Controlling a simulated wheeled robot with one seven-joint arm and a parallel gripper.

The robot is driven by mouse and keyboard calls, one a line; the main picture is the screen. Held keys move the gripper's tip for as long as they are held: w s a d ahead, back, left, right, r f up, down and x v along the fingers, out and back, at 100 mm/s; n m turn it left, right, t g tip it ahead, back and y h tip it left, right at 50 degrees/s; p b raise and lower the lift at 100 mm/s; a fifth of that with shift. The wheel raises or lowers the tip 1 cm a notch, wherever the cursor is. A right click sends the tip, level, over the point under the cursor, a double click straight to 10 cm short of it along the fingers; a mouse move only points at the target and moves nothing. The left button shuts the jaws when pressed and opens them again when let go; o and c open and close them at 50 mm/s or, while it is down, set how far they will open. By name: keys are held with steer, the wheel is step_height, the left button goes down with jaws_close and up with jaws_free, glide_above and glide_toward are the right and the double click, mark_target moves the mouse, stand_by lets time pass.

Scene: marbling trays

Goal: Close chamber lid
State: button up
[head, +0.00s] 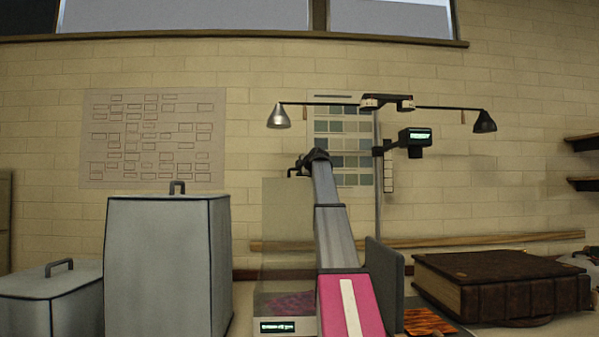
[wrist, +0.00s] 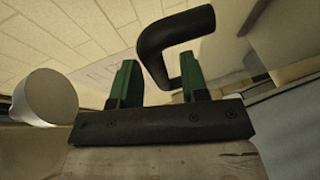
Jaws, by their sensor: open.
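The chamber (head: 287,322) stands at the bottom middle of the head view, with a lit label on its front and a purple-pink patterned sheet inside. A pale see-through panel, apparently its lid (head: 285,225), rises upright above it. A dark handle (head: 294,172) shows near the panel's top edge, beside my gripper (head: 314,156). In the wrist view, my gripper (wrist: 160,62) has its green fingers apart. The black looped handle (wrist: 160,42) reaches into the space between them, close to the right finger. I cannot tell whether they touch. My arm hides the chamber's right side.
Two grey lidded boxes (head: 165,270) (head: 45,300) stand at left. A dark upright panel (head: 388,285), an orange patterned sheet (head: 428,321) and a thick brown book (head: 500,285) are at right. A stand with lamps (head: 279,119) (head: 484,122) and a small display (head: 415,138) rises behind my gripper.

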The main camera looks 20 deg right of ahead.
steer(key=shift+w+f, duration=0.1)
steer(key=shift+w, duration=0.4)
steer(key=shift+s+a, duration=0.1)
jaws_close()
